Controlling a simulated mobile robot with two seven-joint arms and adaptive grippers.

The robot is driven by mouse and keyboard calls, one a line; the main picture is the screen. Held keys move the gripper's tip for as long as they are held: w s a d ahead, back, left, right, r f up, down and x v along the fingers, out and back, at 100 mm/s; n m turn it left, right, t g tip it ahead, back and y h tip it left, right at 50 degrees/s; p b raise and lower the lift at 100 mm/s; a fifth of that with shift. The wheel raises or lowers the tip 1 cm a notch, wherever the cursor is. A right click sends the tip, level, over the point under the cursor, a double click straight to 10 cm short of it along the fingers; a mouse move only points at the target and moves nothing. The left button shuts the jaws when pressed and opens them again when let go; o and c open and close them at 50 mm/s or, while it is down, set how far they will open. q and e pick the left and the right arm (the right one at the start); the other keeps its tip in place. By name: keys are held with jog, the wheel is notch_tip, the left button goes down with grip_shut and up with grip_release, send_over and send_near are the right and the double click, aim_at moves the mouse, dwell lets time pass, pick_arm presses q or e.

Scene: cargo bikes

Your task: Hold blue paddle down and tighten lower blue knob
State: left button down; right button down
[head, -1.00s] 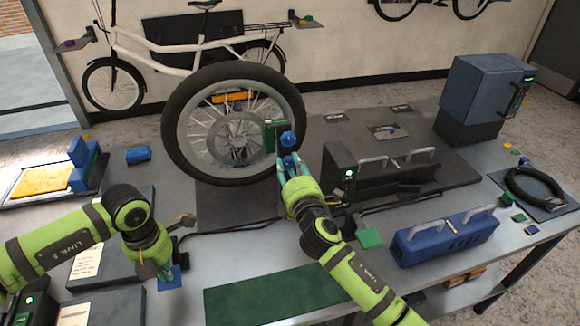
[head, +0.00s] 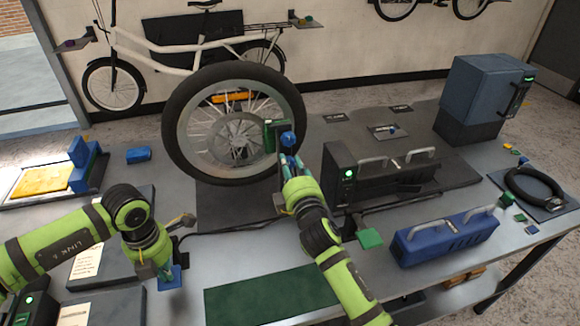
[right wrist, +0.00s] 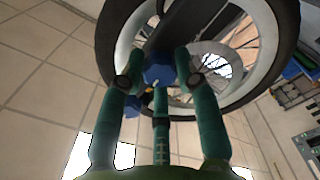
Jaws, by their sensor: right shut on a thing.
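A bicycle wheel (head: 178,142) stands upright on the bench, with a green block (head: 270,136) beside its hub. A blue knob (head: 288,139) sits at that block. My right gripper (head: 290,158) reaches up to this knob from the front. In the right wrist view, its teal fingers are around the blue knob (right wrist: 158,68). A second, smaller blue part (right wrist: 133,107) shows below and left of it. My left gripper (head: 166,270) points down at a blue paddle-like piece (head: 180,272) near the bench front; whether they touch is unclear.
A dark case with handles (head: 385,180) stands right of the wheel. A blue toolbox (head: 445,238) and a green mat (head: 270,295) lie toward the front. A blue-grey cabinet (head: 480,95) stands at the back right.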

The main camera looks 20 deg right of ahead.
pick_arm(q)
jog(key=shift+a, duration=0.1)
pick_arm(e)
jog(key=shift+w+d+r, duration=0.1)
jog(key=shift+d+r, duration=0.1)
jog(key=shift+r, duration=0.1)
jog(key=c, duration=1.1)
grip_release()
jog(key=shift+o, duration=1)
jog(key=shift+f, duration=0.2)
jog(key=shift+s+a+f, duration=0.1)
jog(key=shift+s, duration=0.45)
jog(key=s, duration=1.1)
